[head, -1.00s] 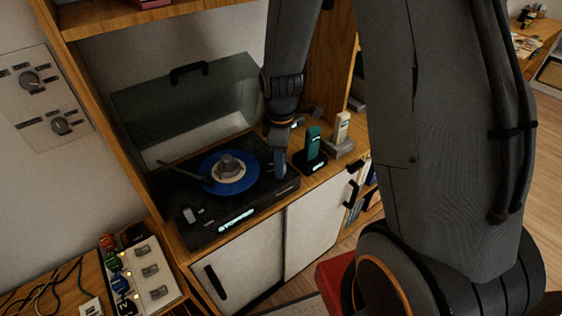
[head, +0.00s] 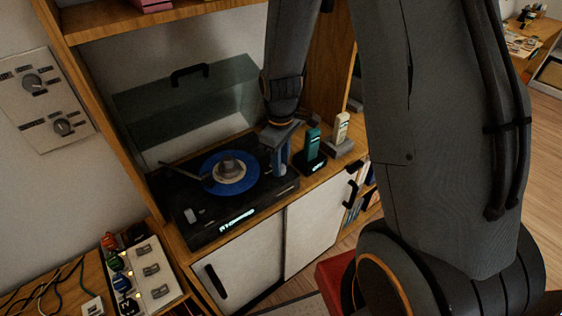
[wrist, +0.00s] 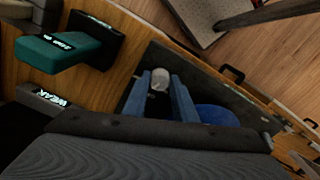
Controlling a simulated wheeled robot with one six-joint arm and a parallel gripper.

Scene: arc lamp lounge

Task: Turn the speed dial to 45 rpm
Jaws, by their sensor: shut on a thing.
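The dark turntable (head: 190,225) sits on the wooden cabinet with a blue record (head: 214,184) on its platter. My gripper (head: 281,170) points down over the turntable's right end. In the wrist view, my gripper's two blue fingers (wrist: 161,88) stand on either side of a pale round knob, which I take to be the speed dial (wrist: 159,79). They are shut on it.
A teal handset (head: 313,143) in a dark cradle and a pale handset (head: 341,127) stand just right of my gripper. The raised lid (head: 185,95) is behind the turntable. A wall panel with two knobs (head: 45,100) and a switch box (head: 150,272) are at left.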

